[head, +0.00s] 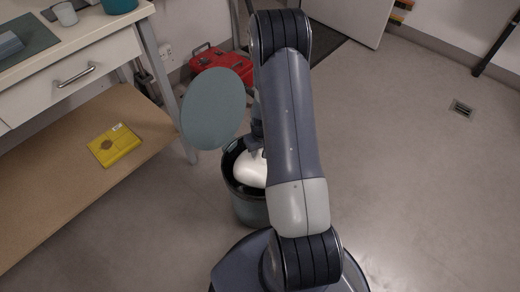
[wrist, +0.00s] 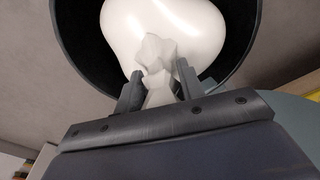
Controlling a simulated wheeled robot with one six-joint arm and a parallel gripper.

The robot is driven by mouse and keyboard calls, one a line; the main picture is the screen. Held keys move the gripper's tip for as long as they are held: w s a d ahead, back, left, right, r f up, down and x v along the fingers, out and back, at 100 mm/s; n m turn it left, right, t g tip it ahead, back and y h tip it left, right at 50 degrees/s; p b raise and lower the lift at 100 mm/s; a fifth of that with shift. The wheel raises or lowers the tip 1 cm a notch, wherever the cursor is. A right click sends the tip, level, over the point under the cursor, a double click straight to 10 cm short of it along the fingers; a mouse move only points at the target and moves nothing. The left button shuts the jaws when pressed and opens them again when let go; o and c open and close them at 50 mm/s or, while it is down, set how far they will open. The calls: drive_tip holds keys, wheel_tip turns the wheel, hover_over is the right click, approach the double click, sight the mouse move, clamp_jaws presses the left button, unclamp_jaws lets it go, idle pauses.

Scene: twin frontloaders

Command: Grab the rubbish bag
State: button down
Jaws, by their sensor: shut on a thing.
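The white rubbish bag (head: 249,168) sits inside a dark round bin (head: 249,208) on the floor, in front of my base. The bin's round grey-green lid (head: 213,108) stands open at the left. In the wrist view the bag (wrist: 168,25) is a smooth white bulge with a gathered, knotted neck. My gripper (wrist: 160,84) is shut on this neck, one finger on each side. The bin's dark inner wall (wrist: 78,30) surrounds the bag. In the head view my arm hides the right part of the bag and bin, and my gripper (head: 255,150) is partly covered.
A white workbench (head: 80,75) with a drawer and a low wooden shelf (head: 60,190) stands at the left. A yellow case (head: 114,145) lies on the shelf. A red toolbox (head: 222,66) is behind the bin. The floor at the right is clear, with a small drain (head: 461,107).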

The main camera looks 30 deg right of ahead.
wheel_tip(320, 180, up, 18)
drive_tip(key=p, duration=1.7)
idle(0.6)
